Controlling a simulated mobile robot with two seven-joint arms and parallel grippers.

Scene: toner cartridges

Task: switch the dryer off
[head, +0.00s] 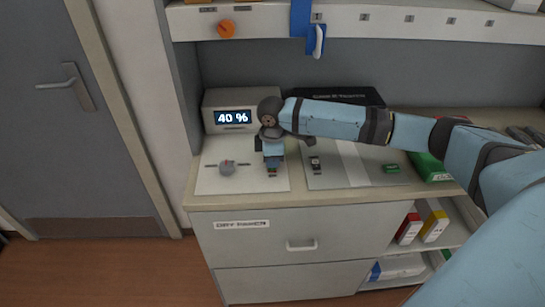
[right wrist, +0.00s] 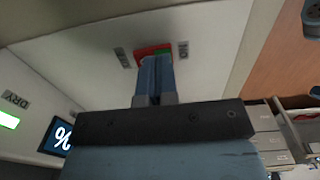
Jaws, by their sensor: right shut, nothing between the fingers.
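The dryer (head: 215,103) is a grey box at the back left of the counter, with a lit display (head: 233,117) reading 40 %. My right gripper (head: 272,173) is shut and empty, pointing down over the panel right of the knob. In the right wrist view its fingers (right wrist: 155,62) are at a red and green rocker switch (right wrist: 148,49), partly covering it. I cannot tell whether they touch. My left gripper is not in view.
A grey tray (head: 345,178) with a small green item (head: 391,168) lies right of the panel. A shelf (head: 400,22) with an orange knob (head: 226,28) and a blue hanging item (head: 303,20) runs overhead. In the right wrist view, a green light (right wrist: 8,120) glows beside a DRY label.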

